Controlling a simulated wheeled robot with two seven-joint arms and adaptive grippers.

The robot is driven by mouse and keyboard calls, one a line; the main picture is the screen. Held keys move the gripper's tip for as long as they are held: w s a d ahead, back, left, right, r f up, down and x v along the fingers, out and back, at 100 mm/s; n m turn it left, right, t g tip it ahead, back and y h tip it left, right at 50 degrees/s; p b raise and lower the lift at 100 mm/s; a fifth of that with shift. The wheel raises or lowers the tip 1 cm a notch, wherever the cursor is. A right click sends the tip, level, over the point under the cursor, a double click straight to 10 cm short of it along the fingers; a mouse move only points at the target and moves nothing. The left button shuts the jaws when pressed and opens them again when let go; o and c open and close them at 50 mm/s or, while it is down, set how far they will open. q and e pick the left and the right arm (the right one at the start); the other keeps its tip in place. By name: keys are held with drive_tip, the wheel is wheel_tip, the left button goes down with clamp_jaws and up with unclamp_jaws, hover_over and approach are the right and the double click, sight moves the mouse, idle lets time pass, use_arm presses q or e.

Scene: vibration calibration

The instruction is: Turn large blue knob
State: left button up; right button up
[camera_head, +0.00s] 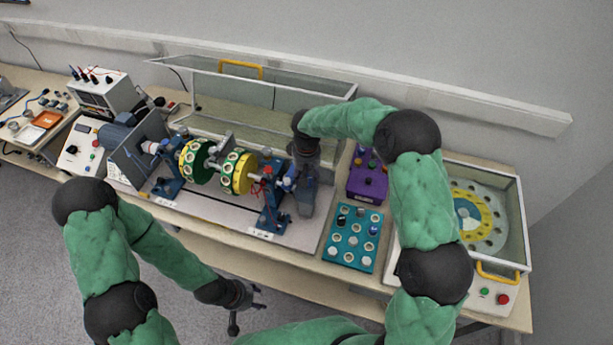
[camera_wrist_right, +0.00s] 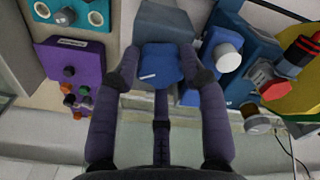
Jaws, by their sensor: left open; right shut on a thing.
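The large blue knob (camera_wrist_right: 161,62) with a white pointer line sits on the face of a grey box (camera_wrist_right: 165,22) in the right wrist view. My right gripper (camera_wrist_right: 160,80) has its two dark fingers on either side of the knob and is shut on it. In the head view my right gripper (camera_head: 304,158) reaches down at the right end of the rotor rig, and the knob is hidden there. My left gripper (camera_head: 243,302) is open and empty, in front of the table edge.
The rotor rig with green and yellow discs (camera_head: 236,172) stands left of my right gripper. A purple box (camera_head: 367,184) and a teal tray (camera_head: 345,262) lie to its right. An open clear cover (camera_head: 290,98) stands behind.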

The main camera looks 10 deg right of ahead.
drive_tip(key=o, duration=1.1)
drive_tip(key=shift+s+f, duration=0.1)
drive_tip(key=shift+o, duration=0.2)
drive_tip(key=shift+r, duration=0.65)
wheel_tip(320, 180, up, 11)
drive_tip(key=shift+f, duration=0.2)
